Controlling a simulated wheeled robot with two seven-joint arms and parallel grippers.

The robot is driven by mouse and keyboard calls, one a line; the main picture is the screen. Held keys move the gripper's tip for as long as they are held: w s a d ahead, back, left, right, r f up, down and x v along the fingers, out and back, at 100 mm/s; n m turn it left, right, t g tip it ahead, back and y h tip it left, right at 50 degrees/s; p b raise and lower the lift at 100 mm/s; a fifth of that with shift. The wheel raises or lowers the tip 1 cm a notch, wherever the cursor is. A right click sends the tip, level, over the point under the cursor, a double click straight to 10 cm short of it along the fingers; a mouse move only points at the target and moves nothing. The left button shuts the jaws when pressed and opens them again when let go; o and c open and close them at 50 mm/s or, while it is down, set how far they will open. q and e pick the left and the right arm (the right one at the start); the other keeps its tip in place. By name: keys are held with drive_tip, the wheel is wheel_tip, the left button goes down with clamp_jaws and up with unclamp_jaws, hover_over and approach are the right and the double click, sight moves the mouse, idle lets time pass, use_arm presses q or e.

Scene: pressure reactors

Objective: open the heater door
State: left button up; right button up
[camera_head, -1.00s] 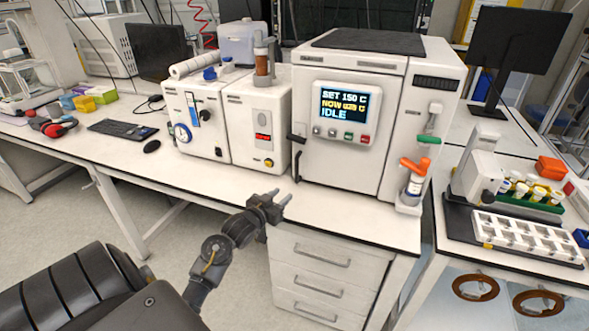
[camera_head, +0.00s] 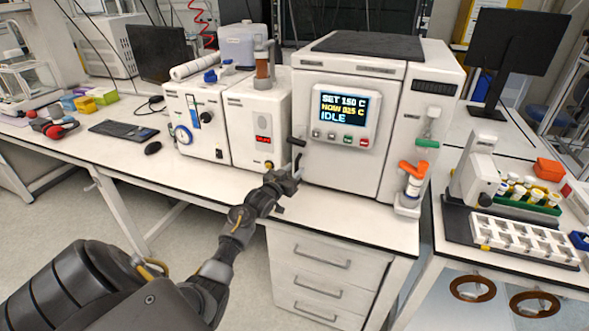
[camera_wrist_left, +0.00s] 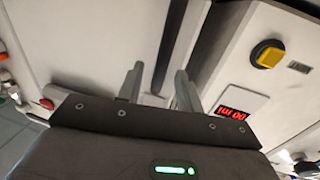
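The heater (camera_head: 385,85) is a white box with a display reading SET 150 C, NOW 025 C, IDLE. Its front door (camera_head: 335,165) is shut. A dark upright door handle (camera_head: 298,157) is at the door's left edge, its lower part mostly hidden by my gripper. My left gripper (camera_head: 291,180) is at that handle. In the left wrist view its two fingers (camera_wrist_left: 160,72) are apart, and the dark handle bar (camera_wrist_left: 170,45) shows between them. I cannot tell whether the fingers touch it. My right gripper is not in view.
A white instrument (camera_head: 258,120) with a red readout stands close on the heater's left. A vial holder with an orange clamp (camera_head: 412,170) is at the heater's right front. Drawers (camera_head: 325,270) are below the bench. The bench front left of my gripper is clear.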

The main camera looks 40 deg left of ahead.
use_arm(q)
drive_tip(key=shift+w, duration=0.45)
clamp_jaws()
